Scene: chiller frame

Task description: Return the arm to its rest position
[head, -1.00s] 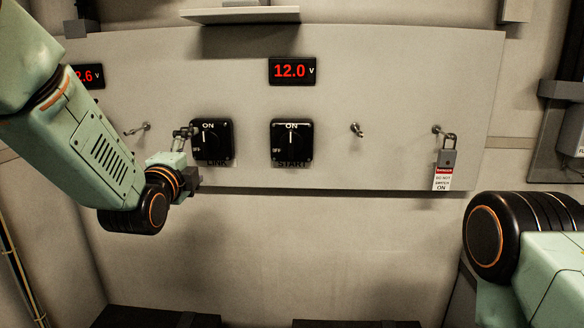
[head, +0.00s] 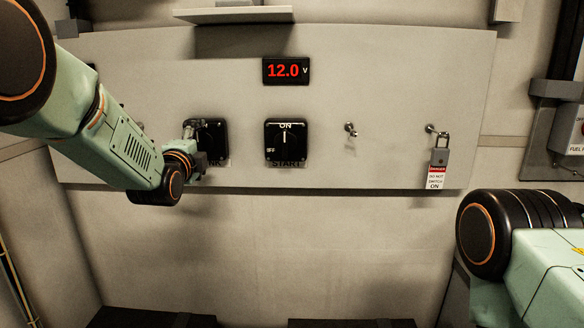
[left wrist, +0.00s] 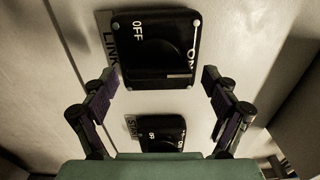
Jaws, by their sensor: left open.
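My left arm (head: 110,135) comes in from the left and reaches to the panel. Its gripper (head: 192,140) is open in front of the black LINK switch (head: 212,130), partly covering it. In the left wrist view the two fingers (left wrist: 160,77) are spread with nothing between them; the LINK switch (left wrist: 155,35) lies beyond them. I cannot tell if a finger touches it. The START switch (head: 286,142) stands to its right, its white mark upright toward ON; it also shows in the wrist view (left wrist: 162,135). My right arm (head: 500,235) shows at the lower right, its gripper out of view.
The pale panel (head: 390,90) carries a red 12.0 V display (head: 286,70), a bare peg (head: 351,130) and a padlock (head: 439,155) with a danger tag (head: 436,177). A shelf (head: 235,15) juts out above.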

